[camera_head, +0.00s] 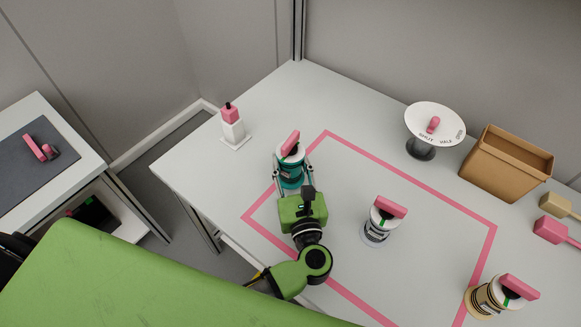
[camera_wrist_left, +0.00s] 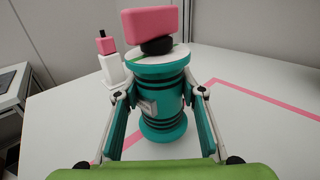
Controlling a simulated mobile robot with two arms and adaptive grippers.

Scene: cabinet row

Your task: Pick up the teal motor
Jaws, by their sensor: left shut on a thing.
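The teal motor (camera_head: 291,174) is upright over the left line of the pink outline on the white table, with a white top and a pink block-shaped handle. My left gripper (camera_head: 292,168) is shut on its body, a finger on each side. The left wrist view shows the teal motor (camera_wrist_left: 161,108) between the two fingers (camera_wrist_left: 159,94), its pink handle above them. Its base looks close to the table; I cannot tell whether it touches. My right gripper is not in view.
A white-and-black motor (camera_head: 377,229) stands inside the pink outline (camera_head: 410,178). A tan motor (camera_head: 482,301) is at the lower right. A white bottle-like object (camera_head: 233,130), a round dial stand (camera_head: 421,148) and a brown bin (camera_head: 503,170) stand farther back. Bare table lies between them.

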